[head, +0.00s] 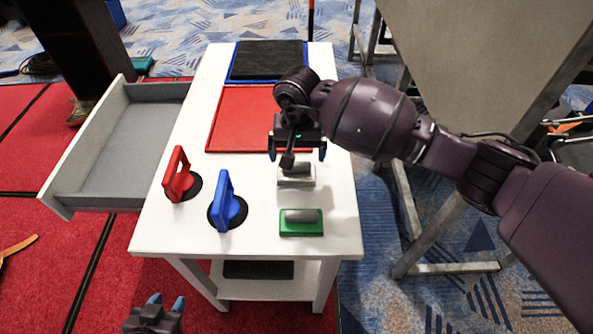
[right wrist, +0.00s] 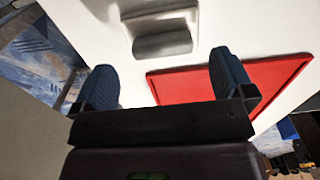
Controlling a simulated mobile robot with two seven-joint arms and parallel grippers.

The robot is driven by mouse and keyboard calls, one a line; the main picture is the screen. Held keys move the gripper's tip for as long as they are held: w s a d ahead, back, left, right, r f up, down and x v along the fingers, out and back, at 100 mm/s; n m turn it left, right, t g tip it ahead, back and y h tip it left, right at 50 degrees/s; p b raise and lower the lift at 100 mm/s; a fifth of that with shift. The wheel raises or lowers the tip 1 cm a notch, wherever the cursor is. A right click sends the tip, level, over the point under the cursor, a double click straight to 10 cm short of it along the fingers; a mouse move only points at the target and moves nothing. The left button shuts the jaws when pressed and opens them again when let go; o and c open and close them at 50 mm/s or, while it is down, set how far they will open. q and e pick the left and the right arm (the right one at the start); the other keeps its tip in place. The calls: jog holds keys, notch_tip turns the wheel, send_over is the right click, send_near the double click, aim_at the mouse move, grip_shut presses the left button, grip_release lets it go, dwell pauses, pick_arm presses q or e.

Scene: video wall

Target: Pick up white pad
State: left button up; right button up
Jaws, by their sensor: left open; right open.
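The white pad (head: 296,180) lies on the white table, just behind the green pad, with a grey handle on top. My right gripper (head: 297,155) is above and slightly behind it, open and empty, and hides part of it in the head view. In the right wrist view the white pad (right wrist: 160,30) is at the top, beyond the open fingertips of my right gripper (right wrist: 165,80). My left gripper (head: 165,302) is open at the bottom of the head view, in front of the table and away from the pad.
On the white table (head: 270,245) stand a green pad (head: 301,229), a blue-handled suction cup (head: 227,205) and a red-handled one (head: 180,178). A red tray (head: 235,120) and a blue-rimmed dark tray (head: 268,60) lie behind. An open drawer (head: 115,150) juts out left.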

aim_at(296, 163)
jog(key=shift+a+f+b, duration=0.1)
jog(key=shift+f+b, duration=0.25)
jog(key=shift+f, duration=2.35)
jog(key=c, duration=0.6)
